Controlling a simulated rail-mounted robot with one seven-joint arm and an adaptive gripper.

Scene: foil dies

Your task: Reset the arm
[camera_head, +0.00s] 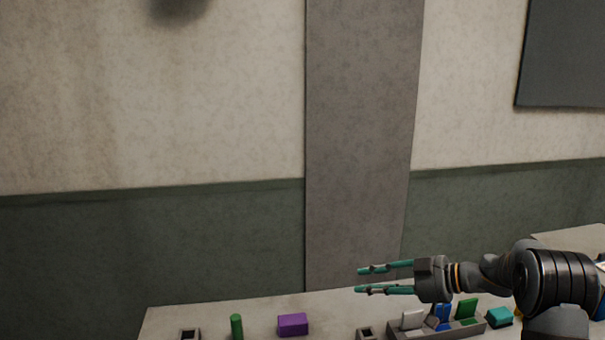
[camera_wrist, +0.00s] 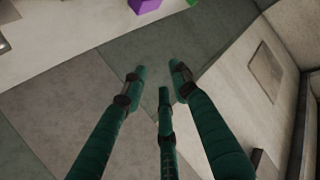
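My gripper (camera_head: 360,280) is at the right of the head view, held level above the table and pointing left. Its teal fingers are spread apart with nothing between them. My arm comes in from the right edge of the head view.
A wall rises behind.

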